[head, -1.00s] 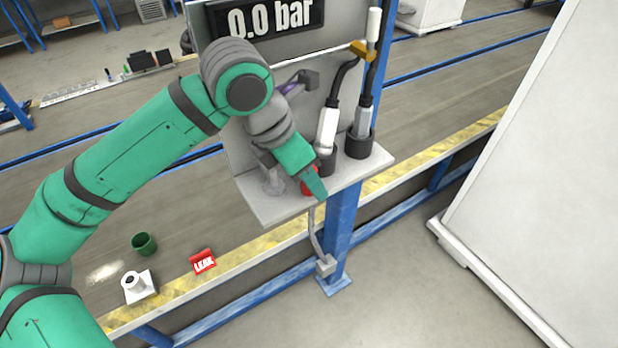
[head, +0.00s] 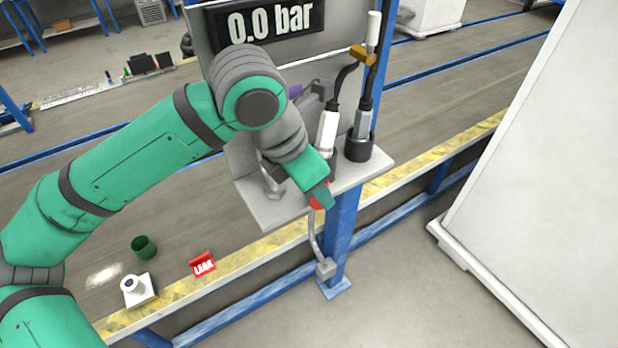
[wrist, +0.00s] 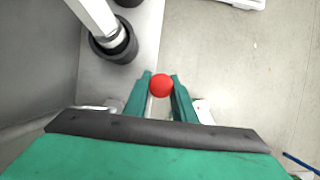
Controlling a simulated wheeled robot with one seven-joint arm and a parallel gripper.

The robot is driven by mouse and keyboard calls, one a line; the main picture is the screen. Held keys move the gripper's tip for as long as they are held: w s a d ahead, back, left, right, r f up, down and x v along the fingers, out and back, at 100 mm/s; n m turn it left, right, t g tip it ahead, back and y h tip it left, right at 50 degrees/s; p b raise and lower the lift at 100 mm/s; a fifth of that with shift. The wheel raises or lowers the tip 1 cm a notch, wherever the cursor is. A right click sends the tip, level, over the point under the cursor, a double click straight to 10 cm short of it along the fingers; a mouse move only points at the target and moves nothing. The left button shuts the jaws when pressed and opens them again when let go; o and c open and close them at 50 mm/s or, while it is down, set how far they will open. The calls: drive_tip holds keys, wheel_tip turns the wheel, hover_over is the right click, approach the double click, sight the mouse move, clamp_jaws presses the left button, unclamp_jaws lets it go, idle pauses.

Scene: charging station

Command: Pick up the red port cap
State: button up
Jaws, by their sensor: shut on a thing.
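The red port cap (wrist: 161,85) is round and sits between the two green fingertips of my gripper (wrist: 162,92) in the wrist view. My gripper is shut on it. In the head view, my gripper (head: 322,194) is at the front edge of the grey station shelf (head: 268,210), and only a small part of the red cap (head: 316,204) shows beside the fingers. In the wrist view the cap is near the shelf's edge, with floor beyond it. I cannot tell how high it is above the shelf.
A pressure display (head: 268,20) is above. A green cup (head: 144,247), a white fitting (head: 136,288) and a red LEAK sign (head: 203,264) lie lower left.

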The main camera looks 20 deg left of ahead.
drive_tip(key=s+d, duration=0.9)
drive_tip(key=d, duration=0.2)
wheel_tip(320, 180, up, 6)
drive_tip(key=shift+d+r, duration=0.15)
drive_tip(key=shift+d, duration=0.1)
idle(0.7)
drive_tip(key=shift+w, duration=0.1)
drive_tip(key=shift+a, duration=0.1)
